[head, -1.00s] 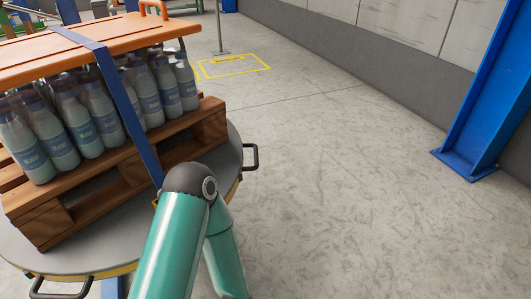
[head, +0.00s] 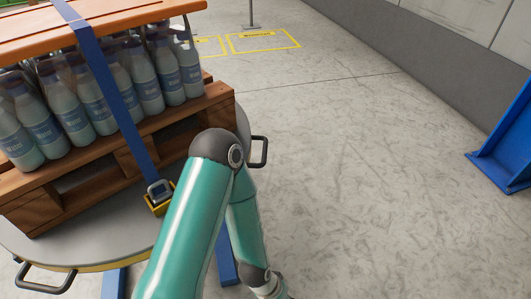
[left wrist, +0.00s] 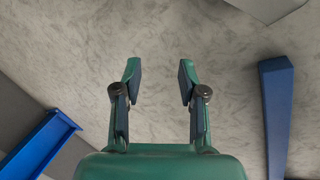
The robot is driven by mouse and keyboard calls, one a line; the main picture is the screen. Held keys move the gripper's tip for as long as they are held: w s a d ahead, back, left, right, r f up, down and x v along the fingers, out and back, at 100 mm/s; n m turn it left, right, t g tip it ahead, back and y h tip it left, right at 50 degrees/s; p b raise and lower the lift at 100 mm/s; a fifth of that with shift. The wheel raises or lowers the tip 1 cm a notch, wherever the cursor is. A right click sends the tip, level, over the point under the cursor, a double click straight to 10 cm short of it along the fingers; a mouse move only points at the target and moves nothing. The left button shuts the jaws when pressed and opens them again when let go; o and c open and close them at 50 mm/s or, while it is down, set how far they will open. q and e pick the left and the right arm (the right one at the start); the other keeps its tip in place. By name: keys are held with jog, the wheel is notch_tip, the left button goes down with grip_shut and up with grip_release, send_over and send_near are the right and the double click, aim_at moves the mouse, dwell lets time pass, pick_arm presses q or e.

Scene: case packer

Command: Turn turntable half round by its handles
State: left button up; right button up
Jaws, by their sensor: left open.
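The turntable (head: 72,246) is a grey disc with a yellow rim at the left of the head view. One black handle (head: 264,152) juts from its right edge. Another black handle (head: 45,285) is at its near left edge. A wooden pallet (head: 50,212) stands on the disc, loaded with bottles (head: 96,102) and strapped under an orange top board. A teal arm of mine crosses in front of the disc's near right side and hides part of the rim. My left gripper (left wrist: 160,70) is open and empty over bare floor in the left wrist view. My right gripper is not in view.
A blue strap with a buckle (head: 160,193) holds the load. A blue post (head: 505,155) stands at the right, before a grey wall (head: 400,45). Yellow floor markings (head: 263,41) lie behind. The floor between turntable and post is clear.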

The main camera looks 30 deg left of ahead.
pick_arm(q)
jog(key=w+a+r+n+t+y, duration=0.25)
jog(key=w+n, duration=0.25)
jog(key=w, duration=0.3)
jog(key=n+t+y+b, duration=0.45)
jog(key=n+y, duration=0.85)
jog(key=n, duration=1.3)
send_near(265, 153)
jog(key=shift+t, duration=0.7)
jog(key=x, duration=0.3)
jog(key=f+x, duration=0.1)
jog(key=x, duration=0.3)
jog(key=b+x, duration=0.1)
jog(key=x, duration=0.3)
jog(key=shift+s+a+f, duration=0.15)
jog(key=shift+s+f, duration=0.05)
jog(key=shift+f, duration=0.1)
grip_shut()
